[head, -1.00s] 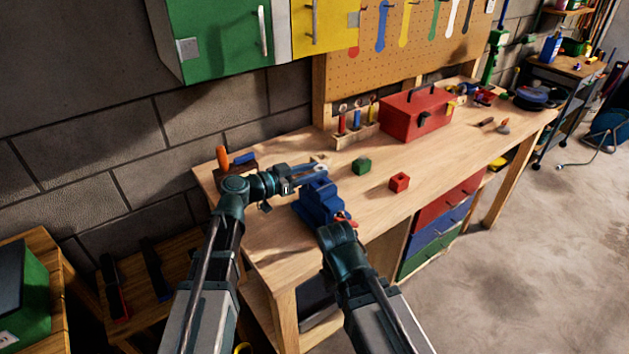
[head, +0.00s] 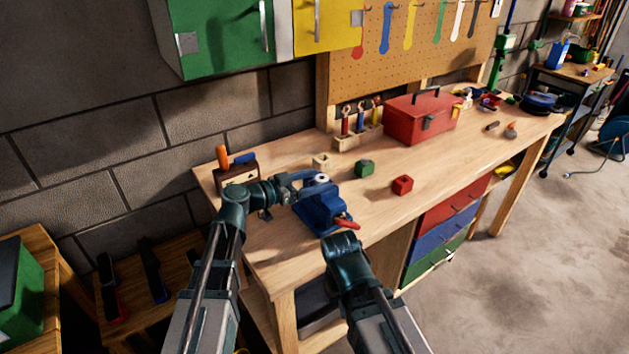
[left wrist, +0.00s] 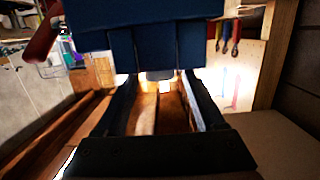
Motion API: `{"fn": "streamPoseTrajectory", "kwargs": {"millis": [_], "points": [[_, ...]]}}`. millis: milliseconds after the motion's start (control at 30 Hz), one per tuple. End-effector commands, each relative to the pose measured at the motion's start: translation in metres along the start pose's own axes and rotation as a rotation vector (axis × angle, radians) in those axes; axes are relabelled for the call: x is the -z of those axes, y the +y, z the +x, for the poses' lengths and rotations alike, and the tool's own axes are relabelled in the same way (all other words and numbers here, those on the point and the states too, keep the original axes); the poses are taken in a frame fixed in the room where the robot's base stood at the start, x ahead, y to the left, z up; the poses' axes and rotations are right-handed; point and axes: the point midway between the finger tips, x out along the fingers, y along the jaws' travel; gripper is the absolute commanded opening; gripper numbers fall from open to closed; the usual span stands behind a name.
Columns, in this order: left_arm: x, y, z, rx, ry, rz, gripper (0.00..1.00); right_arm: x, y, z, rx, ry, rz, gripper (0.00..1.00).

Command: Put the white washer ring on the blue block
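A blue vise-like body with a red handle (head: 322,212) stands at the near edge of the workbench; I see no separate plain blue block. A small pale round piece with a dark centre (head: 321,179), possibly the white washer ring, shows at its top. My left gripper (head: 312,183) is at the top of the blue body, by the pale piece. In the left wrist view its fingers (left wrist: 158,85) are apart, with the blue body (left wrist: 150,40) and a small grey part (left wrist: 160,75) beyond them. My right gripper (head: 345,242) is below the vise; its fingers are hidden.
A green block (head: 365,169), a red block (head: 402,185) and a beige block (head: 321,160) stand on the workbench (head: 440,160). A red toolbox (head: 420,115) and a tool rack (head: 358,138) are behind. The bench's front right is clear.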

Motion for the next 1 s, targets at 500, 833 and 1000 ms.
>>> {"fn": "streamPoseTrajectory", "kwargs": {"millis": [500,833,1000], "points": [[0.004,0.001,-0.057,0.005,0.001,-0.001,0.71,-0.001,0.001,-0.013,0.000,0.000,0.000,0.00],[0.004,0.000,-0.109,0.002,0.000,0.000,0.71,-0.001,0.002,-0.020,0.000,0.000,0.000,0.00],[0.003,0.000,-0.119,0.001,0.000,0.000,0.71,-0.001,0.002,-0.021,0.000,0.000,0.000,0.00]]}}
